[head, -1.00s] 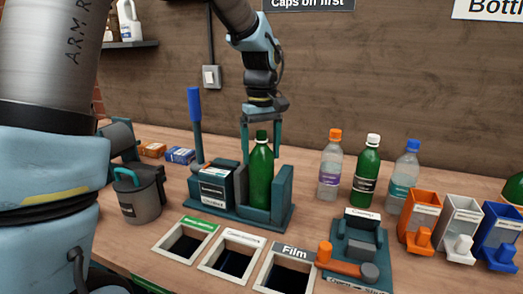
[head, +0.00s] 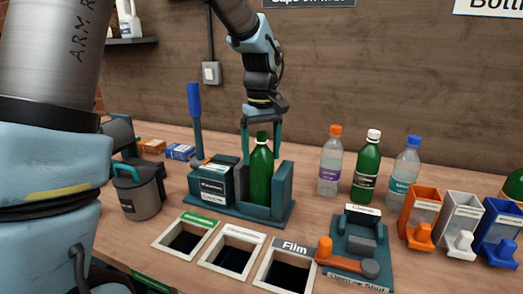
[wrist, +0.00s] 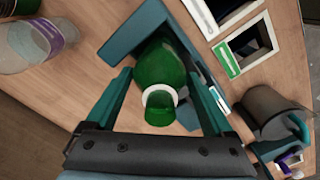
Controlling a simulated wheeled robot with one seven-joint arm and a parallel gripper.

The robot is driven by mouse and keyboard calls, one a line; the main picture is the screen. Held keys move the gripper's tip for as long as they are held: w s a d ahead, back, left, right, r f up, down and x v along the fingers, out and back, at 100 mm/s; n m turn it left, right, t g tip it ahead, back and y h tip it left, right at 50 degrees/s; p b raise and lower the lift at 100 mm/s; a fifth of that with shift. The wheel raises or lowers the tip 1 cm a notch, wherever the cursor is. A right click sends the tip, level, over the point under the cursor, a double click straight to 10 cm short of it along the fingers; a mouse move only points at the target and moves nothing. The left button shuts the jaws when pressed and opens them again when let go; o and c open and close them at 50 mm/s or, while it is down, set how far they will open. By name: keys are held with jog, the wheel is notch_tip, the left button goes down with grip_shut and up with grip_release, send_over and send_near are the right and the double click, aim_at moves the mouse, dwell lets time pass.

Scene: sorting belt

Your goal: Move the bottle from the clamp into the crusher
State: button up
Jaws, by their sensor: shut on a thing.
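The green bottle (head: 261,172) stands upright in the teal crusher (head: 265,215), between its block on the left and its wall on the right. The bottle's foot is partly hidden, so I cannot tell whether it touches the crusher's floor. My gripper (head: 262,145) comes from above and is shut on the bottle near its top. In the wrist view the bottle (wrist: 158,65) lies between my two fingers, with a white ring and green top toward the camera. The clamp (head: 360,225) stands to the right with nothing in it; its orange-ended lever (head: 345,262) lies across its front.
A blue-handled lever (head: 194,110) rises at the crusher's left. Several bin openings (head: 232,250) lie in front. A white-capped green bottle (head: 366,172) stands between two clear bottles behind the clamp. Orange, white and blue holders (head: 418,215) stand at right, a grey pot (head: 140,195) at left.

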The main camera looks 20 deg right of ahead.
jog(key=shift+f, duration=0.1)
jog(key=o, duration=1.5)
notch_tip(320, 180, up, 11)
jog(key=shift+f+b, duration=0.1)
jog(key=shift+b, duration=0.5)
jog(key=shift+s, duration=0.1)
